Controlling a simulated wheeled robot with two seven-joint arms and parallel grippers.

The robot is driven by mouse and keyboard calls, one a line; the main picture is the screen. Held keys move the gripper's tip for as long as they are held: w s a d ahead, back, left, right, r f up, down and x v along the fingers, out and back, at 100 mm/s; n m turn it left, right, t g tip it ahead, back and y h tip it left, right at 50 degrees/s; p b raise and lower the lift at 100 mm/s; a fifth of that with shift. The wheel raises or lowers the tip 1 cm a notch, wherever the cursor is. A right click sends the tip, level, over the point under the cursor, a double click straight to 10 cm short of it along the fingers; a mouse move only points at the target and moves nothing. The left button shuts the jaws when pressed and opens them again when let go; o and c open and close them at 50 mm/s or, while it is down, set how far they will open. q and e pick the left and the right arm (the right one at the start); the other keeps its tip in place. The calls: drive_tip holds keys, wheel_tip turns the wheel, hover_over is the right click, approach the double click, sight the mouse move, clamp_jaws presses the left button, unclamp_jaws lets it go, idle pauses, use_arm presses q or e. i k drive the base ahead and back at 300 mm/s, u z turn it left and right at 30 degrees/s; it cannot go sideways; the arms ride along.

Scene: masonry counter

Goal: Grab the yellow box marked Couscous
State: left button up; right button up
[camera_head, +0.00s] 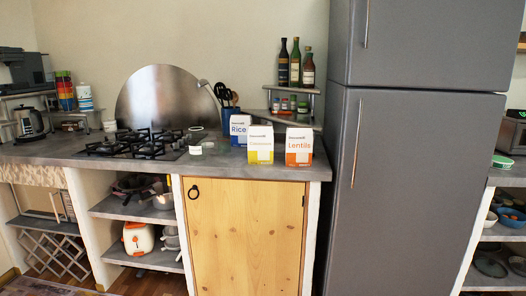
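The yellow and white box marked Couscous (260,145) stands upright near the front edge of the counter, above the wooden cabinet door. A blue and white Rice box (240,129) stands just behind it to the left. An orange and white Lentils box (299,147) stands close on its right. The Couscous label is small but looks readable. Neither of my grippers shows in the head view.
The grey counter (219,165) has a gas stove (135,144) left of the boxes. A utensil holder (231,112) and a corner shelf with bottles (295,65) stand behind them. A tall grey fridge (410,180) rises on the right. Small jars stand left of the boxes.

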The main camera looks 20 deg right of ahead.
sight(261, 137)
drive_tip(key=u, duration=0.7)
drive_tip(key=i, duration=1)
drive_tip(key=u, duration=0.45)
drive_tip(key=i, duration=1.05)
drive_tip(key=z, duration=0.4)
